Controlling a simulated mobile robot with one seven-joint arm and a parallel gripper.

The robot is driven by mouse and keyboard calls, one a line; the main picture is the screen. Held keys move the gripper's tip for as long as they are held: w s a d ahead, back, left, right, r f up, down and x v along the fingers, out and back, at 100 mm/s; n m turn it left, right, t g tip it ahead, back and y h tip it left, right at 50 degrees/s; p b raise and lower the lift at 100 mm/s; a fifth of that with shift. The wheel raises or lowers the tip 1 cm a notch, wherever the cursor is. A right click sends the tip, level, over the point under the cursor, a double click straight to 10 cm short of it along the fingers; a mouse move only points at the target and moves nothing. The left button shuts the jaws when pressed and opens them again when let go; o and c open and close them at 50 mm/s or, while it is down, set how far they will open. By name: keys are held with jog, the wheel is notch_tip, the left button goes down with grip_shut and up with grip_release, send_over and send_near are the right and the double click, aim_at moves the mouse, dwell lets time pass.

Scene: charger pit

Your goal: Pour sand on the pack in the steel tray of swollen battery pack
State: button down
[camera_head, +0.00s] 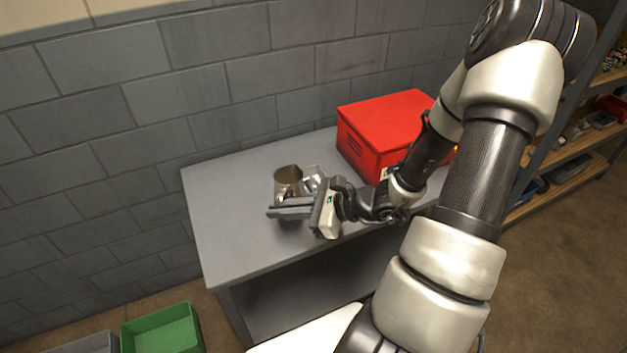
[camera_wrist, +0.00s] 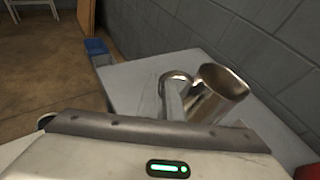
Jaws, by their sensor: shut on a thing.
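A shiny metal cup (camera_head: 287,174) with a curved handle is at my gripper (camera_head: 274,210), above the grey table. In the wrist view the cup (camera_wrist: 222,90) tilts to the right, with its handle (camera_wrist: 174,92) towards my gripper's dark edge. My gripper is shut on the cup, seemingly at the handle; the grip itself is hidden. The cup's inside looks brownish, and I cannot tell whether sand is in it. A bright steel piece (camera_head: 314,173), perhaps the tray, shows just right of the cup, largely hidden by it and my gripper. I cannot make out a battery pack.
A red box (camera_head: 385,128) stands on the grey table (camera_head: 222,215), right of the cup. A block wall runs behind. The table's left part is clear. A green bin (camera_head: 162,330) is on the floor at front left. Shelves (camera_head: 570,160) stand at the right.

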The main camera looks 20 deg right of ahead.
jog(key=shift+w+d+m+t+h, duration=0.3)
jog(key=shift+d+m, duration=0.1)
jog(key=shift+d, duration=0.3)
jog(key=shift+s, duration=0.1)
